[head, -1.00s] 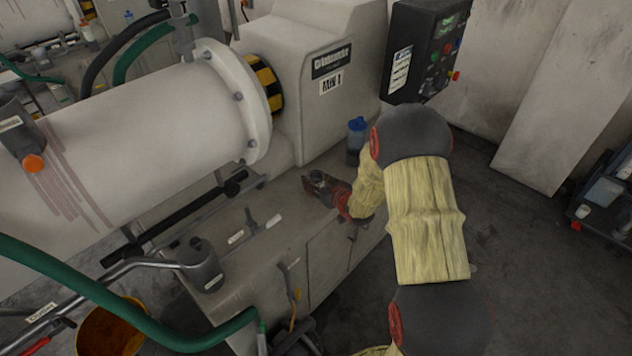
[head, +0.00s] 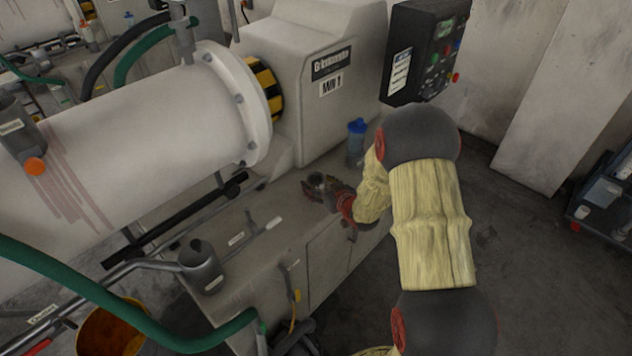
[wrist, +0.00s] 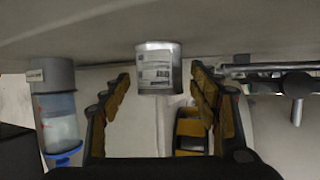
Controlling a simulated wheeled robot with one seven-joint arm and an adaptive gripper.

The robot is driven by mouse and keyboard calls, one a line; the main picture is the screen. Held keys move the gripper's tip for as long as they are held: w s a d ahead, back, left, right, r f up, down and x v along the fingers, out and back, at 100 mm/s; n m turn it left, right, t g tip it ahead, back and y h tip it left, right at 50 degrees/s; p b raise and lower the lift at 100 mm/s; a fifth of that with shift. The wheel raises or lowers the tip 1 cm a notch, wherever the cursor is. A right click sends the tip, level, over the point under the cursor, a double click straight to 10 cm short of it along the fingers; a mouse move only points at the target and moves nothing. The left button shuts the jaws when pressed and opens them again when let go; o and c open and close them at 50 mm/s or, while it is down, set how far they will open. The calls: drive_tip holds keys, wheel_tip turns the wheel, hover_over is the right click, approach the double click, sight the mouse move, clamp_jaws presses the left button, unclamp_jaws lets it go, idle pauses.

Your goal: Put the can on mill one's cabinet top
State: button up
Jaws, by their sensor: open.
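The can (head: 318,181) is a small grey metal can on mill one's cabinet top (head: 262,262), in front of the mill housing marked as number 1. In the wrist view, which is upside down, the can (wrist: 157,70) has a printed white label and its base meets the pale top. My gripper (head: 322,190) is open, its fingers spread either side of the can. In the wrist view a gap shows between the can and each finger of my gripper (wrist: 160,92). The fingers partly hide the can in the head view.
A blue-capped bottle (head: 356,138) stands behind my gripper on the same top; it also shows at the left of the wrist view (wrist: 58,115). A grey oil can (head: 200,265) and the white mill drum (head: 150,135) are to the left. The top's front is clear.

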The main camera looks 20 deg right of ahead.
drive_tip(key=p+v, duration=0.2)
drive_tip(key=v, duration=0.7)
drive_tip(key=shift+s+r, duration=0.2)
drive_tip(key=shift+s, duration=0.05)
drive_tip(key=s+a+r+g+h, duration=0.1)
drive_tip(key=s+r+g+h, duration=0.15)
drive_tip(key=r, duration=0.55)
drive_tip(key=s+a+r+g+h, duration=0.15)
drive_tip(key=s+r, duration=0.25)
drive_tip(key=r, duration=0.4)
drive_tip(key=s+a+r+g+y, duration=0.1)
drive_tip(key=s+a, duration=0.3)
drive_tip(key=s, duration=0.4)
drive_tip(key=s+a+r+g+y, duration=0.1)
drive_tip(key=s+a+r, duration=0.3)
drive_tip(key=s, duration=0.4)
drive_tip(key=s+a+r+g+y, duration=0.1)
drive_tip(key=s+a, duration=0.3)
drive_tip(key=s, duration=0.4)
drive_tip(key=shift+a+r+m+g, duration=0.2)
drive_tip(key=shift+r+m+g, duration=0.2)
drive_tip(key=shift+r, duration=0.5)
drive_tip(key=shift+w, duration=0.1)
